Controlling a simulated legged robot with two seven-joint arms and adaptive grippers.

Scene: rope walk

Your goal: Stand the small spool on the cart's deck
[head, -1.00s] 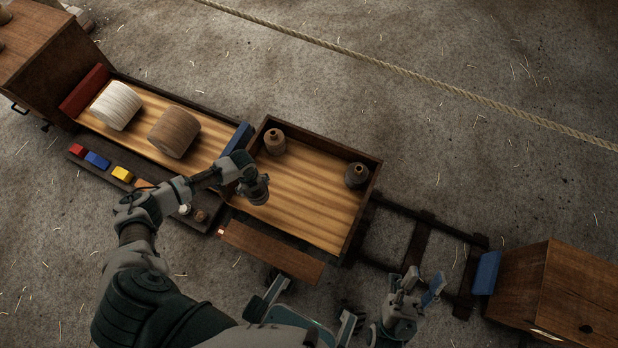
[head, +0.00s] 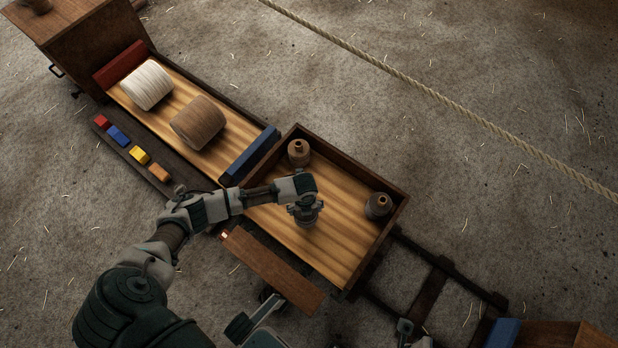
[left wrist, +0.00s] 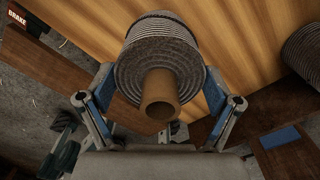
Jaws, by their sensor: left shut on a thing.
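My left gripper (left wrist: 160,112) is shut on the small spool (left wrist: 163,50), which has grey windings and a brown core tube pointing at the wrist camera. In the head view, my left gripper (head: 305,210) is over the wooden deck (head: 335,255) of the cart, near its middle. The arm largely hides the spool there, and I cannot tell whether its base touches the deck. Only a small part of my right gripper (head: 404,328) shows at the bottom edge, and its jaws cannot be read.
Two similar spools stand on the deck, one at the back left (head: 298,153) and one at the right (head: 378,205). A low wall (head: 352,168) rims the deck. White (head: 146,84) and brown (head: 198,122) reels lie on the left platform. Rails (head: 432,292) run off right.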

